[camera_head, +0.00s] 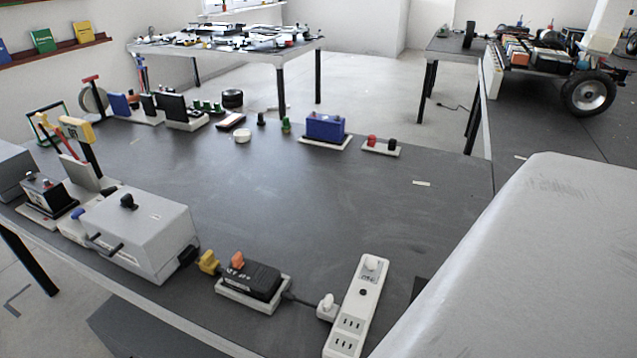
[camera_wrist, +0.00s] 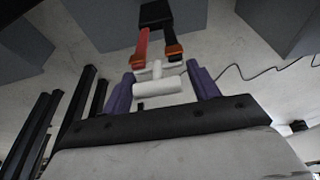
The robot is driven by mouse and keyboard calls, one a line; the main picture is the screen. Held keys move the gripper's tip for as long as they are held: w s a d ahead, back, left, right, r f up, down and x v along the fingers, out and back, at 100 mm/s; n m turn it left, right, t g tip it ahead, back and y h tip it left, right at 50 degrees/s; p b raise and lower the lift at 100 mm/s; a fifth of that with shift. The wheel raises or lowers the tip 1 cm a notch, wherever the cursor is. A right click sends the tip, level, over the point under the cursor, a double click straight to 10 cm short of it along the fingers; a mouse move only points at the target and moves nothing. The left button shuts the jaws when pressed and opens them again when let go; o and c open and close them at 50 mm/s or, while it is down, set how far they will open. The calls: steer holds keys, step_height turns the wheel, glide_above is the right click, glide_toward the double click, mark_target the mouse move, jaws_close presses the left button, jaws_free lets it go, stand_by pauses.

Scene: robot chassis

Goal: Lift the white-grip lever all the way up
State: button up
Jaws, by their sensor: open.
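In the wrist view, my gripper (camera_wrist: 162,76) is open, with a purple finger on each side. A white T-shaped piece, which looks like the white-grip lever (camera_wrist: 158,89), shows between the fingers. Its crossbar lies across the picture, and its stem runs away from the camera. I cannot tell its depth or whether a finger touches it. Just beyond it, a red lead (camera_wrist: 142,45) and a black lead (camera_wrist: 170,38) with orange ends run to a black block (camera_wrist: 156,14). In the head view my gripper is not in view, and I cannot pick out this lever.
The head view shows a dark table with a grey box (camera_head: 140,235), a black adapter (camera_head: 250,277), a white power strip (camera_head: 357,305) and a blue block (camera_head: 325,127). The table's middle is clear. A wheeled chassis (camera_head: 545,58) stands back right. A thin cable (camera_wrist: 238,74) curves right in the wrist view.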

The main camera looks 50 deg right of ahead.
steer(key=s+a+r+b, duration=0.1)
steer(key=s+a, duration=0.3)
steer(key=a, duration=0.7)
steer(key=shift+a, duration=0.25)
steer(key=shift+s, duration=0.1)
